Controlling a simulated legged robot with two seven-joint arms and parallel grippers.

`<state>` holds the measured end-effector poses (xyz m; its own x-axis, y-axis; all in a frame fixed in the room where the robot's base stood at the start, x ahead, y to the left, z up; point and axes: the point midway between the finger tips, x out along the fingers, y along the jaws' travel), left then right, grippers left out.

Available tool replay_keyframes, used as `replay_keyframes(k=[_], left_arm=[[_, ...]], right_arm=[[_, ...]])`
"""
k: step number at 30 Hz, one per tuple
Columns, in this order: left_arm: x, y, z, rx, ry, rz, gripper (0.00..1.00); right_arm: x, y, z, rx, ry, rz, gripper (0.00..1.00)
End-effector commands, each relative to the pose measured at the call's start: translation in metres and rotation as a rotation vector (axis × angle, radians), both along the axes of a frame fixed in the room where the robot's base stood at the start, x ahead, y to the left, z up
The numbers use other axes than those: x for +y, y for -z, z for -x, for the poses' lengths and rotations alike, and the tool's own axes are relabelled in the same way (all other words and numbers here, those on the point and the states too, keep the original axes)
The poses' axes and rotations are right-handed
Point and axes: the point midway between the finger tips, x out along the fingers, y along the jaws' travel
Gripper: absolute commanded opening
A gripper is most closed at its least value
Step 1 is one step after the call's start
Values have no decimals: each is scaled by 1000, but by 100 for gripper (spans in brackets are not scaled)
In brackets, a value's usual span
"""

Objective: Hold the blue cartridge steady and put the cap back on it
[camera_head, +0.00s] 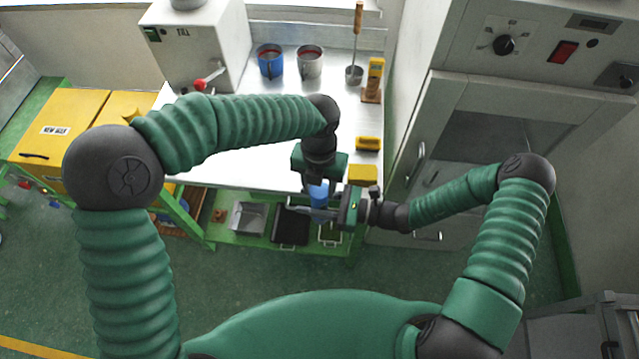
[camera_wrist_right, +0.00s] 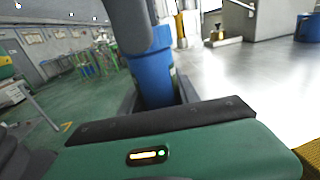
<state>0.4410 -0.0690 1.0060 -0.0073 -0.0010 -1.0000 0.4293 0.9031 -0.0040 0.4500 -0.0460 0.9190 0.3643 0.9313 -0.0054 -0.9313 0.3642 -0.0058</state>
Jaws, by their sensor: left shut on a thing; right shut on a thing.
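The blue cartridge (camera_head: 319,196) stands about upright between my two grippers, in front of the table's edge. In the right wrist view the cartridge (camera_wrist_right: 153,80) is a tall blue cylinder with a wider blue band, seemingly the cap (camera_wrist_right: 160,39), at its top. My left gripper (camera_head: 318,182) comes down from above and is shut at the cap end. A dark grey finger covers part of the band in the wrist view. My right gripper (camera_head: 325,210) reaches in from the right and is shut on the cartridge's body. I cannot tell whether the cap is fully seated.
The white table (camera_head: 240,142) holds a blue mug (camera_head: 270,63), a grey mug (camera_head: 309,65), a ladle (camera_head: 355,72) and yellow blocks (camera_head: 363,174). A machine (camera_head: 195,50) stands at the left. Trays (camera_head: 290,226) lie on the shelf below. A tall cabinet (camera_head: 450,130) borders the right.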

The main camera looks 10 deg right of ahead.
Motion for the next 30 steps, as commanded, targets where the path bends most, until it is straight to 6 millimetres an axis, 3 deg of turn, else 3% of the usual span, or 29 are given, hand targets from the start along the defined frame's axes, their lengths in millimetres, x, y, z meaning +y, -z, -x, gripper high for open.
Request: replay_keyframes(k=[3,6,17,18,23,30], left_arm=[[0,1,-2,-4,358,4,5],[-1,1,-1,-4,545,7,5],[-2,-2,-3,-18,625,4,5],[-3,-2,-3,-18,624,4,45],[-2,-1,-3,-14,624,2,64],[-1,-1,-1,-11,623,2,64]], right_arm=[[2,-1,3,-3,-8,-2,0],[2,-1,3,-3,-9,-2,0],[3,-1,4,-3,-11,-3,0],[3,-1,4,-3,-11,-3,0],[2,-1,3,-2,-9,-3,0],[2,-1,2,-2,-6,-2,0]])
